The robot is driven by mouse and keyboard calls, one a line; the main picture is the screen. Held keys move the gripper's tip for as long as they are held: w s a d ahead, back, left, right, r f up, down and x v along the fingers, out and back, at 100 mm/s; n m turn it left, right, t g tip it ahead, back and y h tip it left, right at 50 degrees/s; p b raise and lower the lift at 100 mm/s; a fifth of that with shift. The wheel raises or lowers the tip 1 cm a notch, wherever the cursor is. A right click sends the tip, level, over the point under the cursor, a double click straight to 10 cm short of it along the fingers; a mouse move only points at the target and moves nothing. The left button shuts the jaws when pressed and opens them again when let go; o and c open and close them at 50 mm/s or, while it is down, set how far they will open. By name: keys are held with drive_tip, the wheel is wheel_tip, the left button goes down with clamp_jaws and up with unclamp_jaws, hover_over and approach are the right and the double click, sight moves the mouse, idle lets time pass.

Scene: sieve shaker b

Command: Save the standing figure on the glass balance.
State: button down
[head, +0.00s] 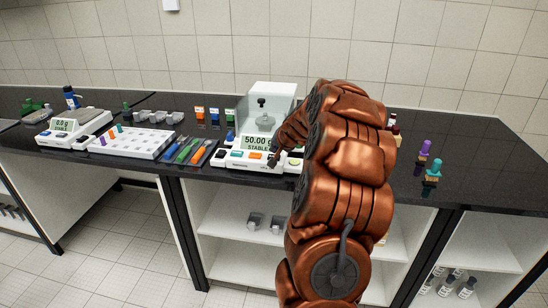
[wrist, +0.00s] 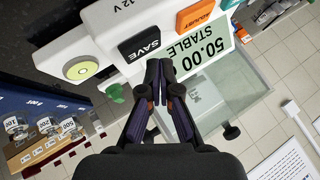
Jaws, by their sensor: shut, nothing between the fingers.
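The glass balance (head: 233,160) stands on the black bench, with a clear draft shield (head: 283,93) around its pan and a knobbed weight (head: 264,118) inside. Its display (head: 257,142) reads 50.00 g STABLE; the same display (wrist: 206,45) appears upside down in the wrist view. The black SAVE button (wrist: 140,43) and the orange ADJUST button (wrist: 197,15) sit on its front panel. My gripper (wrist: 159,66) is shut and empty, its fingertips just beside the SAVE button in the picture. I cannot tell whether they touch the panel. In the head view my gripper (head: 274,160) is at the panel's right part.
A round bubble level (wrist: 82,67) is on the balance's corner. A box of labelled weights (wrist: 42,135) stands close by. Left of the balance lie coloured tweezers (head: 190,151) and a white tray (head: 130,143); another balance (head: 75,130) is further left. Purple (head: 424,150) and teal (head: 433,170) stamps stand right.

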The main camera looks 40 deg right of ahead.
drive_tip(key=shift+f, duration=0.2)
idle(0.5)
drive_tip(key=shift+f+b, duration=0.25)
drive_tip(key=shift+b, duration=0.15)
drive_tip(key=shift+f+b, duration=0.35)
drive_tip(key=shift+f, duration=0.1)
idle(0.7)
drive_tip(key=shift+r, duration=0.15)
drive_tip(key=shift+r+p, duration=0.5)
drive_tip(key=shift+r, duration=0.25)
drive_tip(key=shift+r, duration=0.1)
drive_tip(key=shift+r+p, duration=1.3)
drive_tip(key=shift+r, duration=1.15)
